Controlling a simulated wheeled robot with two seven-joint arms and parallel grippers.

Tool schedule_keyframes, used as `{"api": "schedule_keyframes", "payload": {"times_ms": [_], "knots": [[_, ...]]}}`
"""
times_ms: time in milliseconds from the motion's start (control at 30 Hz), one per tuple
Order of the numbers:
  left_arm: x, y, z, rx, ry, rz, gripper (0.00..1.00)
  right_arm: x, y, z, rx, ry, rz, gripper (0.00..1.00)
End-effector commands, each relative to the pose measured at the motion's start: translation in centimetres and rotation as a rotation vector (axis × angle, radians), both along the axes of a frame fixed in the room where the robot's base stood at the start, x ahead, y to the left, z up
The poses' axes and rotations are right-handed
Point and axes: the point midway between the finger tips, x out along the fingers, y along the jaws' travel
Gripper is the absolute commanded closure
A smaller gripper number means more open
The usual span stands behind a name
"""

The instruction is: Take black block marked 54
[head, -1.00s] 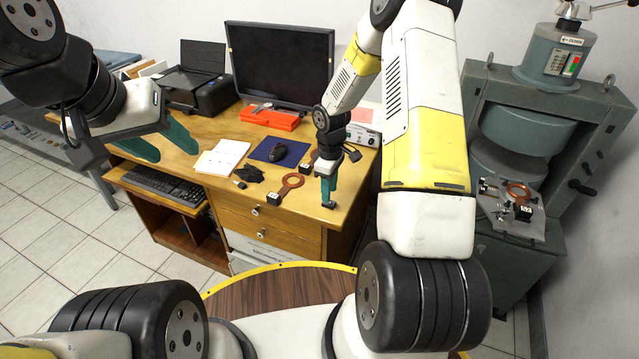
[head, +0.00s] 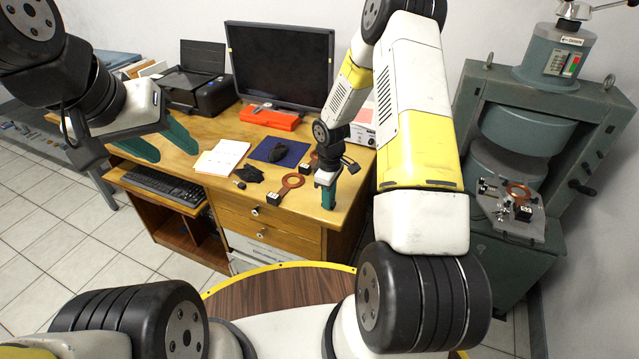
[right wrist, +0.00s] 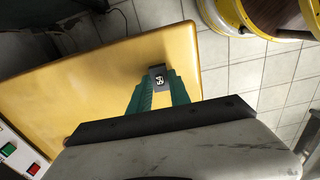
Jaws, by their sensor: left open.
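The black block marked 54 (right wrist: 158,78) lies between the fingertips of my right gripper (right wrist: 161,84) in the right wrist view, its white number facing the camera. The fingers stand on both sides of it; whether they press on it cannot be told. In the head view my right gripper (head: 327,197) points down at the front right corner of the wooden desk (head: 344,205), and its fingers mostly hide the block. My left gripper (head: 160,142) is open and empty above the left part of the desk.
A monitor (head: 277,65) and red case (head: 270,118) stand behind. A green machine (head: 525,130) with another ring is at right.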

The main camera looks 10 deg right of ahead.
Motion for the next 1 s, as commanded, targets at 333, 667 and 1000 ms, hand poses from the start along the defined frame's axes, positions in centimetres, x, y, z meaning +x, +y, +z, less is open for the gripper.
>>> {"api": "schedule_keyframes", "payload": {"times_ms": [333,667,1000], "knots": [[0.0,0.0,0.0,0.000,0.000,0.000,0.52,0.0,0.0,1.1,0.000,-0.001,-0.001,1.00],[0.0,0.0,0.0,0.000,0.000,0.000,0.52,0.1,0.0,3.8,0.000,-0.002,0.000,1.00],[0.0,0.0,0.0,0.000,0.000,0.000,0.52,0.0,0.0,5.1,0.000,0.000,0.000,1.00]]}}
